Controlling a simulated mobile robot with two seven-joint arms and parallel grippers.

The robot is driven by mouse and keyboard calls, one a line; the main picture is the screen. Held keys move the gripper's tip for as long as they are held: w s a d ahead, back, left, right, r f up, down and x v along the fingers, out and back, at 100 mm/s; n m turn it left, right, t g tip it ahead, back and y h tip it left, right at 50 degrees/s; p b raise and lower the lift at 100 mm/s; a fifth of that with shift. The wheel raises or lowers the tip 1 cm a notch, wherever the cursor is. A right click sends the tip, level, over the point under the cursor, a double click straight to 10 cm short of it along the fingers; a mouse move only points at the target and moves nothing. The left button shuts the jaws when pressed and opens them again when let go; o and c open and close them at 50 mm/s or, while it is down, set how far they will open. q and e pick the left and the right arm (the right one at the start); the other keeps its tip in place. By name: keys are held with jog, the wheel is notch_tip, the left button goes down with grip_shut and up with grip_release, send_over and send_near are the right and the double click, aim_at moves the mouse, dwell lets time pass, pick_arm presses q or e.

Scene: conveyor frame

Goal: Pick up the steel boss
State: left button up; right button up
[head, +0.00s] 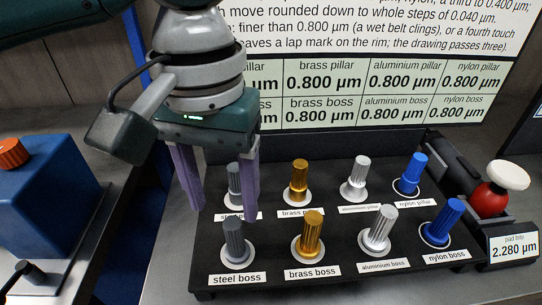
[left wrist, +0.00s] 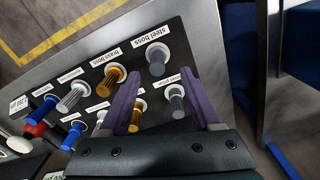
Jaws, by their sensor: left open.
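The steel boss (head: 236,243) is a dark grey ribbed cylinder standing in a white ring at the front left of the black rack, behind its label. My left gripper (head: 221,213) comes from above with its two purple fingers apart and nothing held between them. In the head view its fingertips appear above and behind the boss, near the steel pillar (head: 234,180). In the left wrist view the steel boss (left wrist: 157,62) shows just past the fingertips (left wrist: 161,76), and the steel pillar (left wrist: 176,98) shows between the fingers. My right gripper is not in view.
The black rack (head: 330,282) also holds the brass boss (head: 309,232), aluminium boss (head: 380,227), nylon boss (head: 445,219) and a row of pillars behind. A red part with a white pad (head: 508,175) stands at right. A blue box (head: 45,190) stands left.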

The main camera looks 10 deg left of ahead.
aim_at(232, 223)
pick_arm(q)
jog(key=f, duration=0.4)
jog(key=f+b, duration=0.1)
jog(key=f, duration=0.2)
jog(key=shift+w+d+f, duration=0.2)
jog(key=shift+f, duration=0.2)
grip_shut()
jog(key=shift+r, duration=0.1)
dwell(0.9)
